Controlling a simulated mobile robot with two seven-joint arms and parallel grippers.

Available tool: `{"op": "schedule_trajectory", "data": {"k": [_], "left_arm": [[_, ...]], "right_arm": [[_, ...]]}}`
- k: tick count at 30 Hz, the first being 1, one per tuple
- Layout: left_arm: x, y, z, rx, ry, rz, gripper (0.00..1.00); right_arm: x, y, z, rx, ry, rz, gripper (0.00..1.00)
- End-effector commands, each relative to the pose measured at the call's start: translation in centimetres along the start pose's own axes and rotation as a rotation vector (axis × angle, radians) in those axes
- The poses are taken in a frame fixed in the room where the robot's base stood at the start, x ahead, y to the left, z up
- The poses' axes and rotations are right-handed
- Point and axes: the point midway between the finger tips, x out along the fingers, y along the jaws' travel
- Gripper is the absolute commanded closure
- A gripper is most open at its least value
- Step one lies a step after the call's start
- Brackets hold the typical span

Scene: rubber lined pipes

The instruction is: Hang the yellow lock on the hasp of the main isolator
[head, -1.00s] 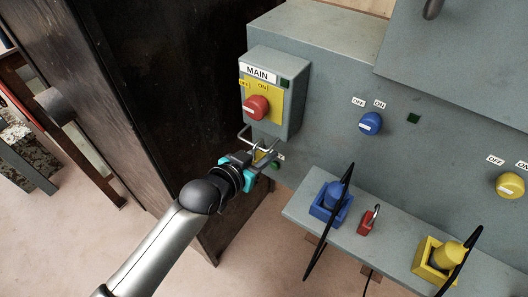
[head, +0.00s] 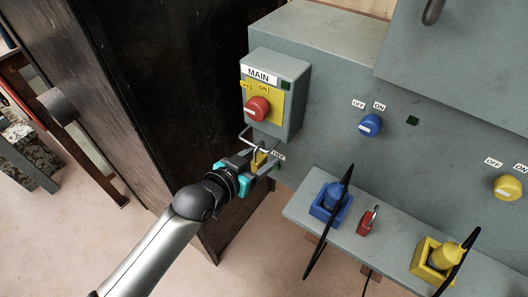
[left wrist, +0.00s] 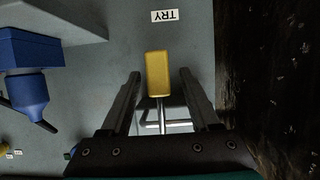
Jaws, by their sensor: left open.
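The yellow lock (head: 258,159) is at the wire hasp (head: 246,137) below the red knob of the main isolator (head: 274,91). In the left wrist view the lock's yellow body (left wrist: 158,74) shows, with its metal shackle running toward the hasp bars (left wrist: 168,127). The shackle appears to be on the hasp, but the exact contact is hard to see. My left gripper (head: 262,166) is open around the lock, with a finger on each side and gaps between. It also shows in the left wrist view (left wrist: 160,76). My right gripper is not in view.
A TRY label (head: 278,155) is on the panel beside the lock. A shelf (head: 390,243) to the right holds a blue plug in its socket (head: 330,203), a red padlock (head: 367,221) and a yellow plug in its socket (head: 437,263). A dark cabinet (head: 150,90) stands close on the left.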

Motion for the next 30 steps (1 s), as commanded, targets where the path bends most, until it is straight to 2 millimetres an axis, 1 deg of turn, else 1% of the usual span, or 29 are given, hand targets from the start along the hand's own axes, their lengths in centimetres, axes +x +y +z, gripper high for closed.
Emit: {"op": "schedule_trajectory", "data": {"k": [1, 8, 9, 12, 15, 18, 24, 30], "left_arm": [[-0.7, 0.0, -0.2, 0.001, 0.0, 0.0, 0.38], [-3.4, 0.0, -0.2, 0.001, -0.001, 0.001, 0.38], [-4.4, 0.0, -0.2, 0.002, -0.003, 0.001, 0.38], [-6.4, 0.0, -0.2, 0.002, -0.002, 0.0, 0.38], [-8.0, 0.1, -0.2, 0.001, -0.002, 0.001, 0.38], [-9.1, 0.0, -0.1, 0.001, -0.001, 0.0, 0.38], [-10.1, 0.0, -0.1, 0.001, 0.0, 0.0, 0.38], [-10.1, 0.0, -0.1, 0.001, 0.002, 0.0, 0.38]], "right_arm": [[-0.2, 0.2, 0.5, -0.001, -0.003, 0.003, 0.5], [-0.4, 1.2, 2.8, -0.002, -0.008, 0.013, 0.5], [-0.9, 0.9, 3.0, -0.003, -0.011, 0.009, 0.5], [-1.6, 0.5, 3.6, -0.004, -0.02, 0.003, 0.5], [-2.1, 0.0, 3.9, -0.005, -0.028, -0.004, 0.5], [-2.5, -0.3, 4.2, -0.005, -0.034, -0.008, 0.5], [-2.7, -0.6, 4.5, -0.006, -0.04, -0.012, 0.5], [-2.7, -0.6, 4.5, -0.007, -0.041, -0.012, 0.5]]}}
